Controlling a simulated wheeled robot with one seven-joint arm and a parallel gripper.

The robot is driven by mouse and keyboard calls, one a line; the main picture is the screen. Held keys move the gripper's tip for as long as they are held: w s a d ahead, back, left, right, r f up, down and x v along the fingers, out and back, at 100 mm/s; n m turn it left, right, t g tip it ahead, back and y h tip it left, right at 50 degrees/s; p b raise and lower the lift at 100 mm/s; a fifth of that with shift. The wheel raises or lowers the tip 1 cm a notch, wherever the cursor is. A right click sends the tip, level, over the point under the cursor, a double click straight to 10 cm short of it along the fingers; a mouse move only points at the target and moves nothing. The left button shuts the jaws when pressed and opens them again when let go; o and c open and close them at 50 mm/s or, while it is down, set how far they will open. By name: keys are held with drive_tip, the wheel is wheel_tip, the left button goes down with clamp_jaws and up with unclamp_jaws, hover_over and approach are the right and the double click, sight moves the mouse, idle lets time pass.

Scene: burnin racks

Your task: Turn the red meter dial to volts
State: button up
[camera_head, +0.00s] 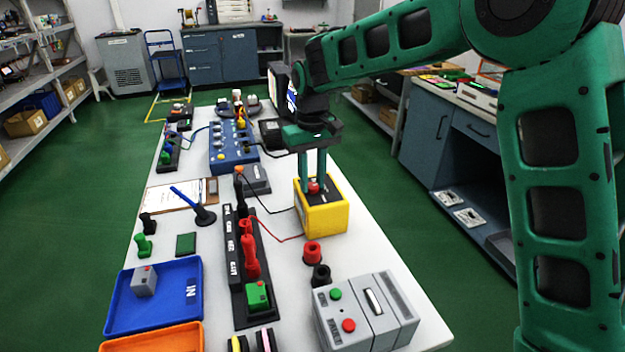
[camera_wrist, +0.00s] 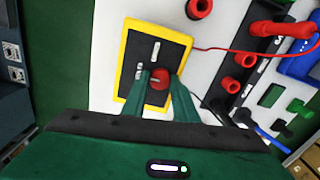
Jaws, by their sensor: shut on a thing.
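The yellow meter (camera_head: 325,217) stands on the white table, with a dark face on top. Its red dial (camera_head: 313,187) sits on that face, and a red and a black lead run from the meter to the left. My gripper (camera_head: 314,182) points down over the meter with its fingers closed on the dial. In the wrist view, the fingertips (camera_wrist: 158,84) are on both sides of the red dial (camera_wrist: 158,78), over the yellow-rimmed meter (camera_wrist: 183,38). Pale marks show on the face, too small to read. The dial's pointing direction cannot be told.
A grey box with green and red buttons (camera_head: 367,313) stands in front of the meter, near red and black rings (camera_head: 312,252). A dark rack strip with red plugs (camera_head: 248,255) lies left. Blue (camera_head: 190,318) and orange trays are front left. A blue panel (camera_head: 231,147) is behind.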

sight(313, 184)
drive_tip(key=shift+w+r, duration=0.15)
drive_tip(key=shift+w, duration=0.05)
drive_tip(key=o, duration=1.1)
drive_tip(key=shift+c, duration=0.2)
drive_tip(key=shift+s, duration=0.1)
wheel_tip(313, 184, up, 11)
drive_tip(key=shift+f, duration=0.2)
drive_tip(key=shift+d, duration=0.1)
